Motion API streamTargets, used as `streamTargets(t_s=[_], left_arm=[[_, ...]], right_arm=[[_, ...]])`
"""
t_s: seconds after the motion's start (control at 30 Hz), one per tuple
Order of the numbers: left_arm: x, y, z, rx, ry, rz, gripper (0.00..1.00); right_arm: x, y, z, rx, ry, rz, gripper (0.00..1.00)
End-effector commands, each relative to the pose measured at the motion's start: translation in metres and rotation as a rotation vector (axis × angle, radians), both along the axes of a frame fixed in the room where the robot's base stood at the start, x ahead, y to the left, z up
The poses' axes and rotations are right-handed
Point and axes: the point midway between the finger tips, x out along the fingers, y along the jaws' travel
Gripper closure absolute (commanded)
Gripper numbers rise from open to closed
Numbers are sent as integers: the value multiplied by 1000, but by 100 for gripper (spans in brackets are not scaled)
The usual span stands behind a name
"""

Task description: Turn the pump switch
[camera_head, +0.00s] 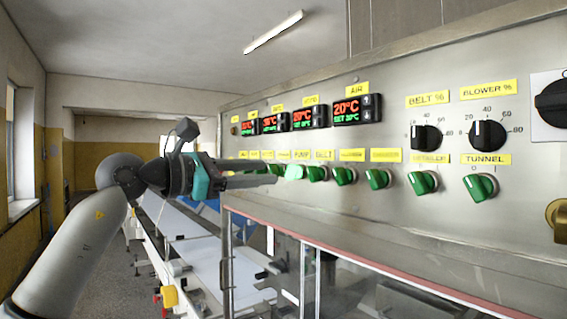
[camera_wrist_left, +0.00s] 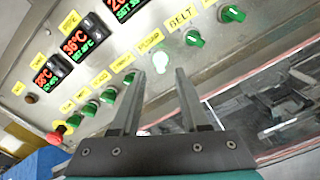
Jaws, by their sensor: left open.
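The pump switch (camera_head: 293,172) is a rotary knob in the lower row of the steel control panel, below the yellow PUMP label (camera_head: 302,155). It looks pale, bright green. In the left wrist view the pump switch (camera_wrist_left: 162,62) glows almost white and shows between the fingertips. My left gripper (camera_head: 276,174) is open and points at the panel from the left, its tips close to the switch. In the left wrist view its two fingers (camera_wrist_left: 159,74) are apart with nothing held. Whether they touch the knob I cannot tell. My right gripper is not in view.
A green knob under the BELT label (camera_head: 317,173) sits just right of the pump switch; several more green knobs line the row. Temperature displays (camera_head: 309,115) are above. A red mushroom button (camera_wrist_left: 58,133) is at lower left. A clear-sided housing (camera_head: 390,290) lies below the panel.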

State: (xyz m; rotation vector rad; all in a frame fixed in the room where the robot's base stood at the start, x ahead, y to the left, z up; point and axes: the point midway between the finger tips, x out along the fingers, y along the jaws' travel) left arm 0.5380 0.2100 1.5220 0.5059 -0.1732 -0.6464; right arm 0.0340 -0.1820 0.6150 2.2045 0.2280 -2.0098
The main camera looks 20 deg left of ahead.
Motion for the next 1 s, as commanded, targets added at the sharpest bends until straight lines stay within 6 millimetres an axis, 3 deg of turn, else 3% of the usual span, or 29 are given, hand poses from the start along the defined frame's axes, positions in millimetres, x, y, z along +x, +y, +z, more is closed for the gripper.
streamTargets(t_s=[0.3, 0.73, 1.0], left_arm=[[39, -31, 2, -3, 1, -3, 55], [47, -37, 0, -1, 0, -1, 55], [47, -37, 0, -1, 0, -1, 83]], right_arm=[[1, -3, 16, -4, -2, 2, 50], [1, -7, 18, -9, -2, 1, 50], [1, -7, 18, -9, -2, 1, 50]])
